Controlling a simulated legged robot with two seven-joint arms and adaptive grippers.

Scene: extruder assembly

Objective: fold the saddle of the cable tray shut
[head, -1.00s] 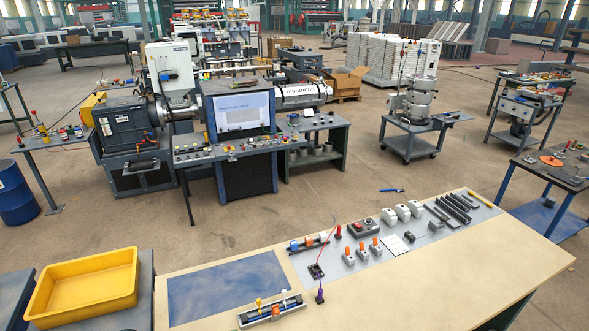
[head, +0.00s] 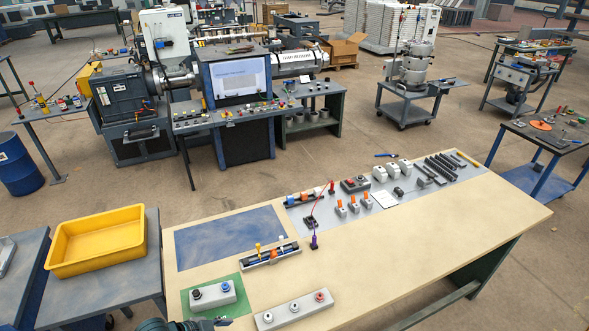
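What looks like the cable tray (head: 270,255) is a short grey channel with a dark strip in it, lying on the bench in front of the blue mat. A yellow piece (head: 258,248) stands up near its left part, an orange piece (head: 273,254) sits near its middle and a small white piece (head: 281,239) stands behind. Which one is the saddle, and how far it is folded, is too small to tell. Part of a dark gripper (head: 208,323), seemingly my left, shows at the bottom edge, well short of the tray. Its fingers are mostly cut off. My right gripper is out of view.
A green mat (head: 194,306) with a grey button box (head: 213,295) lies between gripper and tray. A longer button box (head: 293,310) is right of it. A purple-handled tool (head: 314,241) stands right of the tray. A yellow bin (head: 98,241) is left. The bench's right front is bare.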

